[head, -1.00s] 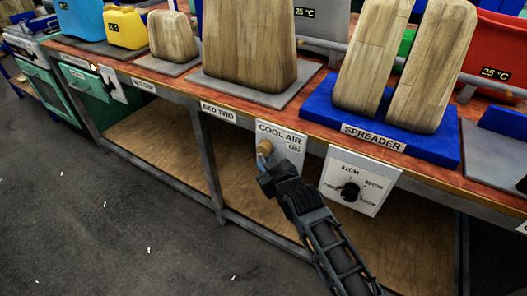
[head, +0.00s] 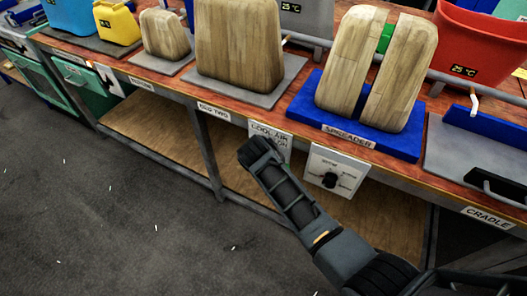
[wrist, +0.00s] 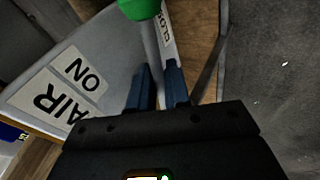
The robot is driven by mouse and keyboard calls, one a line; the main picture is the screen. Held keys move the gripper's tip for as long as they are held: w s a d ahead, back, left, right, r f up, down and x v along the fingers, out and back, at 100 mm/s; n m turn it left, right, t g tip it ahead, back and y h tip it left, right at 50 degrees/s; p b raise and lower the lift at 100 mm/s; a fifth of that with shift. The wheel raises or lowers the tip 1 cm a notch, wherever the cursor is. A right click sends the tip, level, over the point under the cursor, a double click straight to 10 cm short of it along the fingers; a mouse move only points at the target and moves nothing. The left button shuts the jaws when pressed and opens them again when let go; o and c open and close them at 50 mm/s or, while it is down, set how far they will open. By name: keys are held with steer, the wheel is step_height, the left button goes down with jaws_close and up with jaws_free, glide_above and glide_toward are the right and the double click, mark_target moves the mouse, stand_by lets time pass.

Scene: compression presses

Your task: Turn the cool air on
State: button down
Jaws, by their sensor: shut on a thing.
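The COOL AIR panel (head: 286,145) is a pale plate on the bench front, partly hidden behind my gripper (head: 254,152). In the wrist view, its AIR and ON labels show on the panel (wrist: 110,45), and part of another label reading "CLO" shows near the top. A grey lever (wrist: 150,42) with a round green knob (wrist: 139,8) runs down between the two fingers of my gripper (wrist: 160,86). The fingers are shut on the lever, below the knob.
A dial panel (head: 336,171) with a black knob is just right of my gripper. Above stand the wooden blocks on the blue SPREADER base (head: 372,133). An open lower shelf (head: 150,128) lies under the bench. The floor at left is clear.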

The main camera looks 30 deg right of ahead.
steer(key=shift+r+n+g+h+p, duration=0.4)
steer(key=shift+r+g+h+p, duration=0.15)
steer(key=shift+g, duration=0.35)
steer(key=c, duration=1.3)
jaws_free()
steer(key=v, duration=0.7)
steer(key=shift+s+a+r, duration=0.1)
steer(key=shift+a+r, duration=0.1)
steer(key=shift+a, duration=0.05)
